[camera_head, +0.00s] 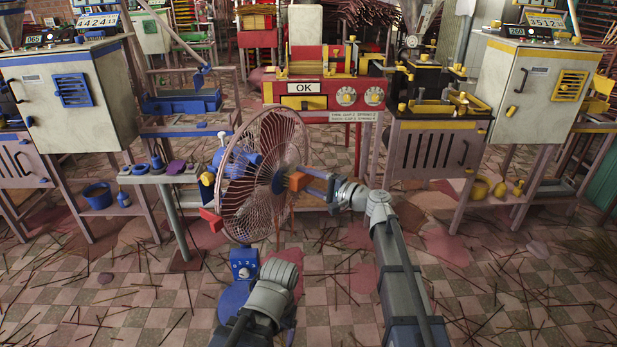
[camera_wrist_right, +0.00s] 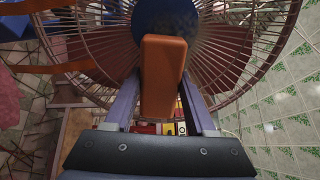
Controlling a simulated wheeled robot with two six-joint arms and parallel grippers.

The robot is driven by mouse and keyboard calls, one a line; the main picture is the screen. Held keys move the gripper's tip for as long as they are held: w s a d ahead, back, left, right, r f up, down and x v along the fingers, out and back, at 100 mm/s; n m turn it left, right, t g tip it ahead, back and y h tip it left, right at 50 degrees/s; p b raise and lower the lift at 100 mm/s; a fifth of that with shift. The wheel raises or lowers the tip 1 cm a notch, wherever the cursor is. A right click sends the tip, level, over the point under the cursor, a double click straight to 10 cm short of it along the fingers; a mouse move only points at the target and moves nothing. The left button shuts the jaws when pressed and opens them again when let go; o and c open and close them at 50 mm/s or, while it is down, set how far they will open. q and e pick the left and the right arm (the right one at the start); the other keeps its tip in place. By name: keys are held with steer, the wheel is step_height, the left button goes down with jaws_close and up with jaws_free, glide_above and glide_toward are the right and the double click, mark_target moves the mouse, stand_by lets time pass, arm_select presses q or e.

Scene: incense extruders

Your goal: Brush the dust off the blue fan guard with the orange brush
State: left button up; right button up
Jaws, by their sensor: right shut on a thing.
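The fan guard (camera_head: 262,132) stands upright in the middle of the head view. Its round wire cage looks dusty pink-brown, with a dark blue hub. The guard (camera_wrist_right: 235,50) fills the upper part of the right wrist view, with the blue hub (camera_wrist_right: 165,18) at top centre. My right gripper (camera_head: 312,184) is shut on the orange brush (camera_head: 298,181), at the hub's right side. The brush (camera_wrist_right: 162,75) overlaps the hub in the wrist view; I cannot tell whether it touches. My left arm reaches in from the bottom, but its gripper's fingers do not show.
A blue fan base (camera_head: 240,268) is below the guard. A side table (camera_head: 150,178) with small parts stands left. A red machine (camera_head: 322,90) marked OK stands behind. Pale cabinets flank both sides. The tiled floor (camera_head: 510,275) has scattered sticks and pink powder patches.

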mark_target(299, 187)
steer(key=shift+a, duration=0.1)
steer(key=shift+s+a, duration=0.45)
steer(key=shift+s, duration=0.35)
steer(key=shift+s+a, duration=0.45)
steer(key=shift+s, duration=0.35)
steer(key=shift+s+a, duration=0.6)
steer(key=shift+s, duration=0.15)
steer(key=shift+s+a, duration=0.55)
steer(key=shift+s, duration=0.2)
steer(key=shift+r+p, duration=0.95)
steer(key=shift+w+d+f, duration=0.1)
steer(key=shift+w+d, duration=0.7)
steer(key=shift+w, duration=0.35)
steer(key=shift+w+d, duration=0.7)
steer(key=shift+w, duration=0.35)
steer(key=shift+w+d, duration=0.65)
steer(key=shift+w, duration=0.35)
steer(key=shift+w, duration=0.15)
